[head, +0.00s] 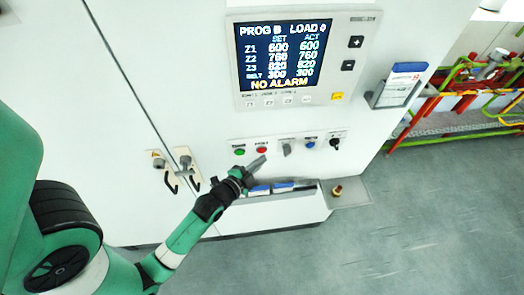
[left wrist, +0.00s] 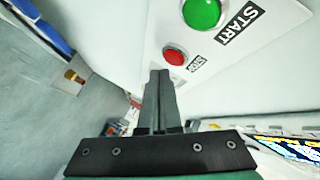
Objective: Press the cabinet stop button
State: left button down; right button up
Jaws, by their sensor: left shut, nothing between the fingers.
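The red stop button (head: 262,150) is on the cabinet's lower control strip, just right of the green start button (head: 239,152). In the left wrist view the red button (left wrist: 175,55) sits beside a STOP label (left wrist: 196,63), with the green button (left wrist: 201,13) and its START label above it. My left gripper (head: 262,160) is shut and empty, its tips close below the red button in the head view. In the left wrist view the closed fingers (left wrist: 159,75) point toward the red button. I cannot tell whether they touch it. My right gripper is not in view.
The cabinet (head: 190,60) carries a display (head: 283,55) reading NO ALARM. A shelf (head: 345,192) juts out below. Door handles (head: 187,160) are at left.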

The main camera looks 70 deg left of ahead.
pick_arm(q)
jog(key=shift+w+a, duration=0.1)
jog(key=shift+a, duration=0.3)
jog(key=shift+w+a, duration=0.1)
jog(key=shift+a, duration=0.35)
dwell(0.7)
dwell(0.3)
jog(key=shift+s+d+p, duration=0.2)
jog(key=shift+d+p, duration=0.45)
jog(key=shift+d, duration=0.2)
